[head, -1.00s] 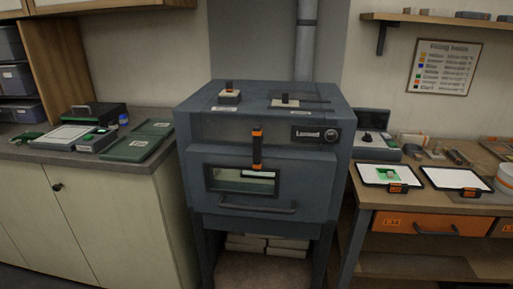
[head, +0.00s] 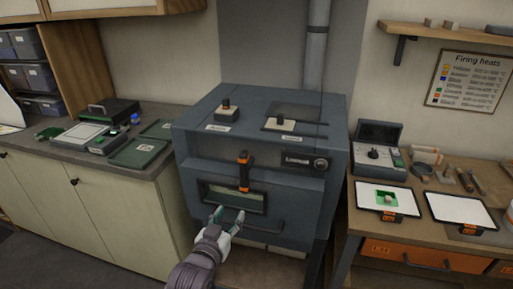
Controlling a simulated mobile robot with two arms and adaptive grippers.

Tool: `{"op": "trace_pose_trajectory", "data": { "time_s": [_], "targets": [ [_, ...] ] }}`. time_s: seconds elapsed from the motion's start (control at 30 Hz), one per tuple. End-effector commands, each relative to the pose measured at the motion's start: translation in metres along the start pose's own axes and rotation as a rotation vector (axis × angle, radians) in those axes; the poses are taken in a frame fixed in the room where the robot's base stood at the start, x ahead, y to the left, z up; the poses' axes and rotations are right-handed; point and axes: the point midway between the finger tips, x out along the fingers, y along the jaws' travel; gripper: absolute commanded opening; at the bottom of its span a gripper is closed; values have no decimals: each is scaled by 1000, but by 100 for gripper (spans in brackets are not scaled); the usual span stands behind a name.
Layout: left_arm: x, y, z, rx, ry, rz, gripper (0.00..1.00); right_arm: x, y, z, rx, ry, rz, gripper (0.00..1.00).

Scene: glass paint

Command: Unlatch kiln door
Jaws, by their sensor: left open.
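The blue-grey kiln (head: 255,140) stands in the middle of the head view, its door (head: 285,190) shut. An upright latch with orange ends (head: 244,172) sits at the door's upper edge, above and over the small window (head: 222,196). A bar handle (head: 262,228) runs along the lower door. My left gripper (head: 228,215) is open and empty in front of the door, below the latch and near the window's lower edge. Whether it touches the door cannot be told. My right gripper is not in view.
A left counter (head: 70,155) holds green trays (head: 138,152) and boxes. The right workbench (head: 350,228) carries two white tablets (head: 460,209) and a dark device (head: 377,152). On the kiln's top are two small knobbed pieces (head: 225,114). A pipe (head: 316,60) rises behind the kiln.

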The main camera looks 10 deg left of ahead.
Motion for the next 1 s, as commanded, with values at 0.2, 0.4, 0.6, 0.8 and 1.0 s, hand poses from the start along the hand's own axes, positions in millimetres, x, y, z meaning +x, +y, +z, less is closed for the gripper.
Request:
{"op": "trace_pose_trajectory", "data": {
  "time_s": [0.2,0.4,0.6,0.8,1.0],
  "targets": [
    [-15,-6,-76,-7,118,-14,50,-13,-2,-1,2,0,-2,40],
    [6,-6,-82,-7,122,-15,50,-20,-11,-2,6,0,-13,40],
    [47,-7,-88,-8,123,-14,50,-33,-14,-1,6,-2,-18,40],
    [85,-7,-92,-8,121,-14,50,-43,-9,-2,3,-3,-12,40],
    [110,-8,-93,-8,121,-14,50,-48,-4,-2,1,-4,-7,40]
  ]
}}
